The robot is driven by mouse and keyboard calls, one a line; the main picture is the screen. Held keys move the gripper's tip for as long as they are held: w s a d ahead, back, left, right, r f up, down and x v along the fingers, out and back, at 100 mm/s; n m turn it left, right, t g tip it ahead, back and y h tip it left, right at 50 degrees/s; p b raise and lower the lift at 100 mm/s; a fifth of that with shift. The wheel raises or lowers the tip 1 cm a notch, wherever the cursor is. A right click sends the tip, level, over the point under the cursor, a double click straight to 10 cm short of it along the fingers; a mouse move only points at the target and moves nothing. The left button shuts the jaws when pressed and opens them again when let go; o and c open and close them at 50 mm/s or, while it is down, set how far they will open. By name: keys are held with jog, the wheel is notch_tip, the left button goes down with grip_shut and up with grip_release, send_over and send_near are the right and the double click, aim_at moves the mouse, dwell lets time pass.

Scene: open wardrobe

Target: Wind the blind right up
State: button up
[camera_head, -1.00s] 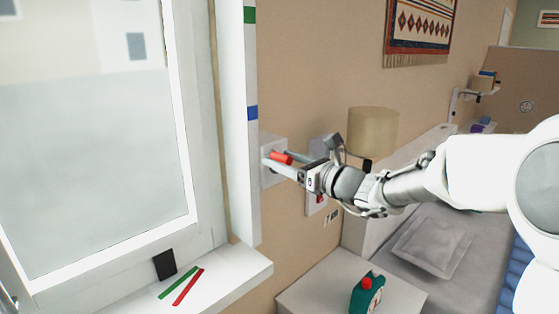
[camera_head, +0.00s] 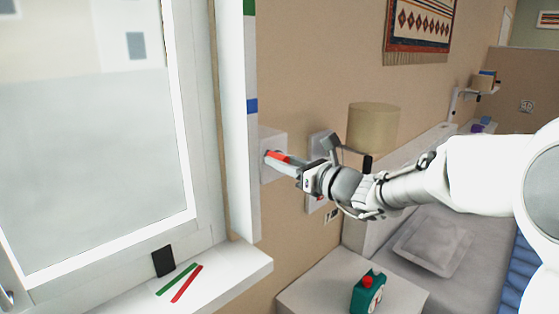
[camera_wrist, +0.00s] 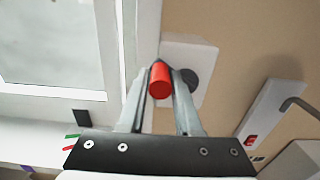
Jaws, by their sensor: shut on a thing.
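A red crank handle (camera_head: 276,155) sticks out from a white box (camera_head: 270,138) on the wall just right of the window. My gripper (camera_head: 282,163) is shut around it. In the wrist view the red handle (camera_wrist: 160,82) sits between my two fingers, in front of the white box (camera_wrist: 190,52). A dark round disc (camera_wrist: 187,80) shows on the box, just right of the handle. The window pane (camera_head: 95,150) is plain grey below and shows a pale building above. I cannot tell for sure which part is the blind.
A white post (camera_head: 252,190) with green and blue bands stands beside the window. Green and red sticks (camera_head: 186,284) lie on the sill by a dark block (camera_head: 163,262). A lamp (camera_head: 373,128), a wall panel with a lever (camera_head: 320,145) and a bedside table (camera_head: 330,280) are near my arm.

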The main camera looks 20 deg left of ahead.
jog(key=shift+s+a+f, duration=0.1)
jog(key=shift+s+a, duration=0.05)
jog(key=shift+f, duration=0.15)
jog(key=shift+s+a+f+b, duration=0.1)
jog(key=shift+s+f+b, duration=0.05)
jog(key=shift+f+b, duration=0.3)
jog(key=shift+s+a+f+b, duration=0.1)
jog(key=shift+f+b, duration=0.15)
jog(key=shift+b, duration=0.25)
jog(key=shift+f+b, duration=0.8)
jog(key=shift+f, duration=0.05)
